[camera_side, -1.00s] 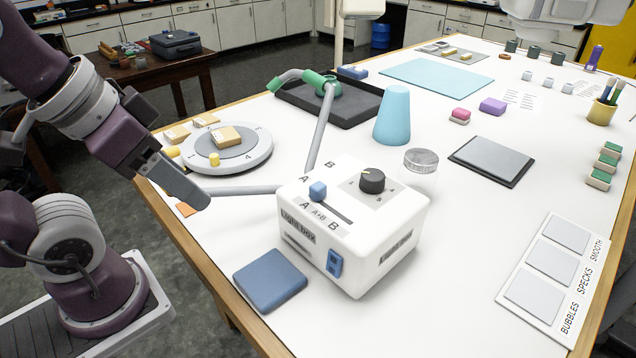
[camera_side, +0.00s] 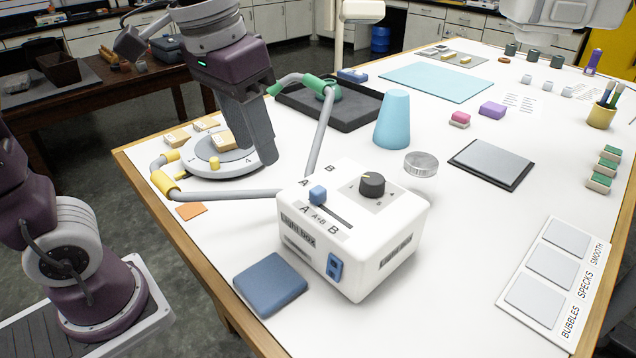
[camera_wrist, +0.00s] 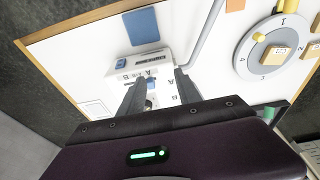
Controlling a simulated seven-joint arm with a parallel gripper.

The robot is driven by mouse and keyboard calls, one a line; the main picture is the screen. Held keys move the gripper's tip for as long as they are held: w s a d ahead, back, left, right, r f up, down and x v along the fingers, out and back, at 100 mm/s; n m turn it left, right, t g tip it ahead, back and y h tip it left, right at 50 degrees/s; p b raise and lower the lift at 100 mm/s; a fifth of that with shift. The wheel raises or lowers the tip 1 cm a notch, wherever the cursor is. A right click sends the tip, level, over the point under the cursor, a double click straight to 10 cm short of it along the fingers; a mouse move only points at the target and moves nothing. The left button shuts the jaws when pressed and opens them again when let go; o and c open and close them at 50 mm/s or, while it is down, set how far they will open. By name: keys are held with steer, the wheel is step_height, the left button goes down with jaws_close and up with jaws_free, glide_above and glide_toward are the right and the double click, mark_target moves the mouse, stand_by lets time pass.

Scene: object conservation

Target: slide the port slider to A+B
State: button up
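The white light box (camera_side: 375,245) stands on the table. Its blue port slider knob (camera_side: 318,194) sits at the A end of the dark slot, left of the A+B label (camera_side: 320,217) and the B label. My gripper (camera_side: 267,160) is above the table to the left of and behind the box, fingers pointing down, apart from the knob. In the wrist view my gripper (camera_wrist: 160,75) has its two fingers apart with nothing held. The light box (camera_wrist: 122,65) lies beyond the fingertips, and the blue knob (camera_wrist: 150,84) shows between the fingers, partly hidden.
A black dial (camera_side: 372,183) is on the box top. Grey tubes with green and yellow collars (camera_side: 165,183) run from the box. A round turntable (camera_side: 190,168) is behind my gripper. A blue pad (camera_side: 270,283) lies in front, a cyan cone (camera_side: 393,120) behind.

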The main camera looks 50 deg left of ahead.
mark_target(318, 189)
steer(key=w+d, duration=0.1)
steer(key=w, duration=0.1)
steer(key=w+d+f+g, duration=0.1)
steer(key=w, duration=0.2)
steer(key=w+d+f+g, duration=0.1)
steer(key=w, duration=0.1)
steer(key=shift+w+d+f, duration=0.15)
steer(key=shift+w+d, duration=0.05)
steer(key=shift+d, duration=0.2)
steer(key=shift+w+d+f, duration=0.1)
steer(key=shift+w+f, duration=0.05)
steer(key=shift+f, duration=0.2)
step_height(318, 189, down, 6)
steer(key=shift+f, duration=0.25)
steer(key=shift+c, duration=0.2)
jaws_close()
